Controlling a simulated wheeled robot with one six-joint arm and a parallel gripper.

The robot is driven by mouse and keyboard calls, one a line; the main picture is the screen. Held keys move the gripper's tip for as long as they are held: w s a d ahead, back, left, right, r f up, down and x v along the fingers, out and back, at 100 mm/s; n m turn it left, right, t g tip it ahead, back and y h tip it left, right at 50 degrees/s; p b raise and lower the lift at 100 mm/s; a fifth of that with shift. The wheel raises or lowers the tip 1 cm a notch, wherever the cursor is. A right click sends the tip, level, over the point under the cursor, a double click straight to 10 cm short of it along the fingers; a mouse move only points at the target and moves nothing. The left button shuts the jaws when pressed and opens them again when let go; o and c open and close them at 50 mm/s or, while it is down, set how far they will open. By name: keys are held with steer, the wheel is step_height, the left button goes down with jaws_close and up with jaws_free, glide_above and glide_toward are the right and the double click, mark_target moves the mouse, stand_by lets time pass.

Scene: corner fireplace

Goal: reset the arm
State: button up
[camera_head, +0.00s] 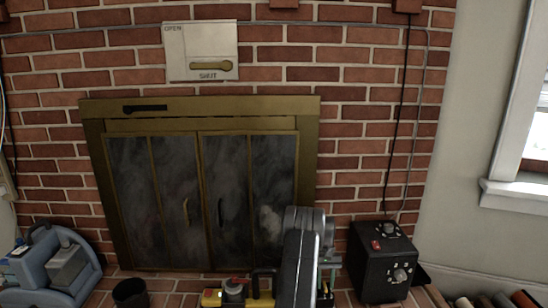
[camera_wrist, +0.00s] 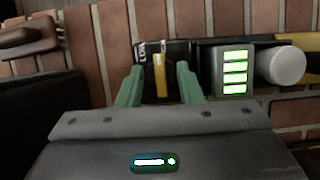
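My gripper (camera_wrist: 159,72) shows in the wrist view with its two green fingers apart. Between them is a yellow lever (camera_wrist: 160,76) on a black dial labelled in white. Gaps show on both sides of the lever, so the gripper is open and holds nothing. In the head view my arm (camera_head: 302,255) reaches down in front of the fireplace's right door, and most of the gripper is hidden behind it.
A device with several lit green bars (camera_wrist: 235,73) and a white cylinder (camera_wrist: 282,66) sit right of the fingers. A black box (camera_head: 383,262) stands right of my arm, a blue machine (camera_head: 45,270) far left. Brass-framed fireplace doors (camera_head: 175,200) are closed.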

steer(key=p+v, duration=0.4)
steer(key=v, duration=1)
steer(key=b+x, duration=0.4)
steer(key=x, duration=1)
steer(key=shift+f, duration=0.15)
steer(key=shift+n, duration=0.4)
steer(key=n+h, duration=0.1)
steer(key=n, duration=0.2)
steer(key=shift+a+h, duration=0.15)
steer(key=shift+h, duration=0.15)
steer(key=n, duration=0.2)
steer(key=n+t+h, duration=0.1)
steer(key=n, duration=0.1)
steer(key=shift+s+n+h, duration=0.1)
steer(key=shift+n+h, duration=0.2)
steer(key=shift+r, duration=0.2)
